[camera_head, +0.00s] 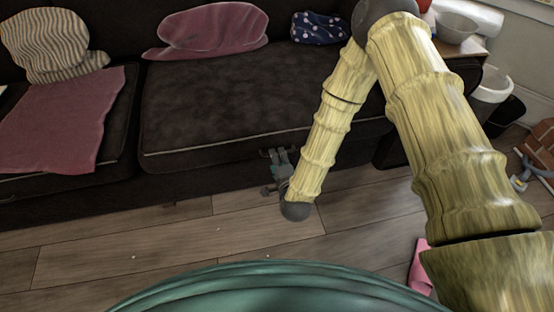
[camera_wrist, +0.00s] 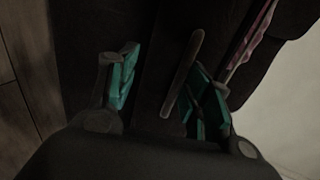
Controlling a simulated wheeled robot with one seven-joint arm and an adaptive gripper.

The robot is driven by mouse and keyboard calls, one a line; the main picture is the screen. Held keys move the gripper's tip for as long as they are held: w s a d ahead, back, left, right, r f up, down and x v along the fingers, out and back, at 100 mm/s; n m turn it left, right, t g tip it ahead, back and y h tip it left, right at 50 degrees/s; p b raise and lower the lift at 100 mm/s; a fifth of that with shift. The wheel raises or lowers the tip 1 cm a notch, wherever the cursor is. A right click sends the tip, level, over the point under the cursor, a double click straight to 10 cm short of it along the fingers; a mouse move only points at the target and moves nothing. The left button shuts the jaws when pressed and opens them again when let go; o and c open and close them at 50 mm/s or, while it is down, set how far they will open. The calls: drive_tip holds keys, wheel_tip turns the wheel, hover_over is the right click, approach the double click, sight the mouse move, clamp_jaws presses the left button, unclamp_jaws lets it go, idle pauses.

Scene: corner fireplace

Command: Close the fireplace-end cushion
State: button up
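The dark seat cushion (camera_head: 235,95) at the right end of the sofa, on the side of the bricks, has a pale piped front edge. It looks nearly level; I cannot tell whether it is fully down. My gripper (camera_head: 279,153) is low at the front of this cushion. In the wrist view, a dark bar handle (camera_wrist: 182,75) runs between the two teal-padded fingers of my gripper (camera_wrist: 160,78), closer to the right finger. The fingers are apart, with a gap between the handle and the left finger. Contact with the right finger cannot be told.
Another seat with a pink cloth (camera_head: 65,125) is at the left. Pillows, pink (camera_head: 212,30) and dotted (camera_head: 318,28), lie along the sofa back. A side table with a bowl (camera_head: 456,26), a white bin (camera_head: 490,88) and bricks (camera_head: 540,143) are right.

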drive_tip(key=shift+s+d+f, duration=0.1)
idle(0.3)
drive_tip(key=shift+s, duration=0.15)
drive_tip(key=v, duration=1.1)
drive_tip(key=shift+s+r, duration=0.25)
drive_tip(key=shift+r, duration=0.05)
drive_tip(key=s+d+f+n+g, duration=0.7)
drive_tip(key=s+d+f+n, duration=0.1)
drive_tip(key=s+f, duration=0.35)
drive_tip(key=s+d+f+n+g+h+p, duration=0.1)
drive_tip(key=s+d+f+n+g+h, duration=0.2)
drive_tip(key=s+d+n+g, duration=0.7)
drive_tip(key=s+r+m+t+p, duration=0.1)
drive_tip(key=s+r+p, duration=0.1)
drive_tip(key=r+p, duration=1.4)
drive_tip(key=s+r+m+t+p, duration=0.1)
drive_tip(key=s+r+t+p, duration=0.1)
drive_tip(key=r+p, duration=1.4)
drive_tip(key=shift+d+m+p, duration=0.35)
drive_tip(key=shift+d+m, duration=0.05)
